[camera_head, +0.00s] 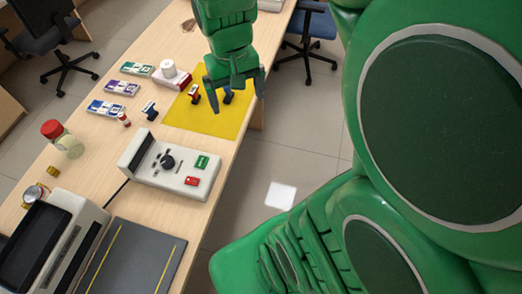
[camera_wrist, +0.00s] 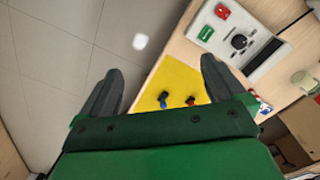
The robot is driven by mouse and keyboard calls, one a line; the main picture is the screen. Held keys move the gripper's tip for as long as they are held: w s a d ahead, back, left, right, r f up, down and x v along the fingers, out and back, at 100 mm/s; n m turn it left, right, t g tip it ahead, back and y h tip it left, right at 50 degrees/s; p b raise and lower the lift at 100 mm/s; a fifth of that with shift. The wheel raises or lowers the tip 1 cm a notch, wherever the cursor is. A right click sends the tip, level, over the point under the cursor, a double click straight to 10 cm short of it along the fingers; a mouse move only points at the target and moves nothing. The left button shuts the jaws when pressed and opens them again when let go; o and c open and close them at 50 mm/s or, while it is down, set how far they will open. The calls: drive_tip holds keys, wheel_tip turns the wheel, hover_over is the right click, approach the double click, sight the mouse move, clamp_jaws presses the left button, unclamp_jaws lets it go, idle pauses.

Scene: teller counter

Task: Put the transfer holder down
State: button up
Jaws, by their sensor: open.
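My gripper (camera_head: 238,100) is open above the yellow mat (camera_head: 205,117), its fingers pointing down. A small blue-and-black holder (camera_head: 228,96) stands on the mat between or just behind the fingers in the head view. A small red-and-black holder (camera_head: 194,92) stands on the mat to its left. In the wrist view, the blue holder (camera_wrist: 163,98) and red holder (camera_wrist: 191,101) sit side by side on the mat, beyond the palm, with nothing gripped. No label is readable, so I cannot tell by name which is the transfer holder.
Another blue-and-black holder (camera_head: 150,109) and a small red piece (camera_head: 124,119) stand left of the mat. Several coloured packs (camera_head: 122,88) line the counter. A red-and-white box with a roll (camera_head: 170,74) is behind. A white device (camera_head: 170,165) lies in front.

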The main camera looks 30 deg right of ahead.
drive_tip(key=s+a+n+g, duration=0.1)
drive_tip(key=s+a, duration=0.1)
drive_tip(key=s, duration=1.3)
drive_tip(key=shift+s+a+r, duration=0.15)
drive_tip(key=shift+s+a, duration=0.15)
